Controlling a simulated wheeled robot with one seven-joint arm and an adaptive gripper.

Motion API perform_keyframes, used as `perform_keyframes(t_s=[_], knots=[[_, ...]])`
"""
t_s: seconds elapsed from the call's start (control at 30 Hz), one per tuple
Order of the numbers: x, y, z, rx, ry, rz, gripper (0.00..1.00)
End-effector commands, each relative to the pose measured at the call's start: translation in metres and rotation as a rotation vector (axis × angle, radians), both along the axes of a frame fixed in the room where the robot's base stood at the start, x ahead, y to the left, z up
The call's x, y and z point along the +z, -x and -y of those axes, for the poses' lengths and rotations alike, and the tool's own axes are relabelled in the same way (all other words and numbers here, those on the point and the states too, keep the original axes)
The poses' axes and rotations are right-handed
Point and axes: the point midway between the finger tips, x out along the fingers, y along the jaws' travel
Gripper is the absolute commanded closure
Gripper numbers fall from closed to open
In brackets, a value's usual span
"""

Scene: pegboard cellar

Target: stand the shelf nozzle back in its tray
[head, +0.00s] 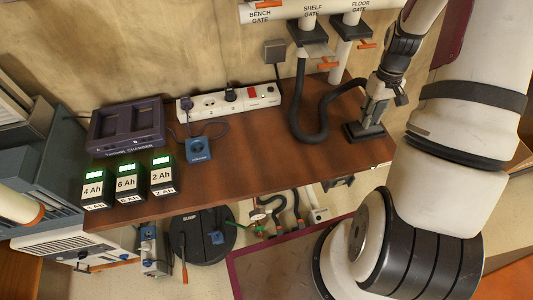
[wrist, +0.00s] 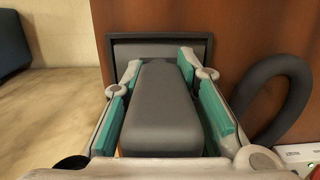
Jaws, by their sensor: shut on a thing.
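The shelf nozzle is a dark grey block-shaped piece (wrist: 160,105) between the teal pads of my gripper (wrist: 165,75) in the wrist view. My gripper is shut on it. In the head view my gripper (head: 378,100) points down at the right end of the bench, and the nozzle (head: 373,116) shows below it, roughly upright. A dark-rimmed tray (wrist: 116,48) frames the nozzle's far end in the wrist view; the tray also shows in the head view (head: 352,133). I cannot tell whether the nozzle is seated on the tray floor.
A black hose (head: 305,125) loops from the shelf gate (head: 312,38) towards the nozzle. A power strip (head: 228,100), a charger (head: 125,127) and three batteries (head: 127,183) stand on the brown bench (head: 240,170). The bench's middle is clear.

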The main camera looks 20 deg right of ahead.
Motion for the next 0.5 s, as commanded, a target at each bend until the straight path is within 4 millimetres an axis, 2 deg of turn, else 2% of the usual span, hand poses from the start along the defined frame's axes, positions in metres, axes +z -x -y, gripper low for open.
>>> perform_keyframes(t_s=[0.5], knots=[[-0.0069, 0.0001, -0.0001, 0.000, 0.000, 0.000, 1.00]])
